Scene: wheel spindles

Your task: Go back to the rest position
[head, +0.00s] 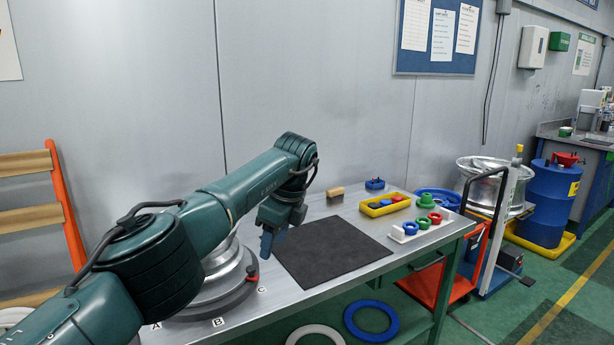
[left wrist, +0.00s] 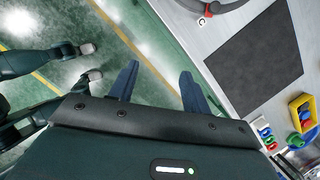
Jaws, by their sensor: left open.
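My left gripper (head: 268,243) hangs at the end of the green left arm, over the front edge of the metal workbench (head: 330,284), beside the black mat (head: 331,249). In the left wrist view its two blue fingers (left wrist: 158,76) stand apart with nothing between them, above the green floor and close to the bench edge. The round metal fixture (head: 222,280) with a red knob stands on the bench, partly hidden behind my left arm. My right gripper cannot be made out in either view.
A yellow tray (head: 385,207) and a white holder (head: 419,231) with coloured parts stand on the bench's right end. A wooden block (head: 335,192) lies behind the mat. A blue ring (head: 371,320) is below the bench. The mat is bare.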

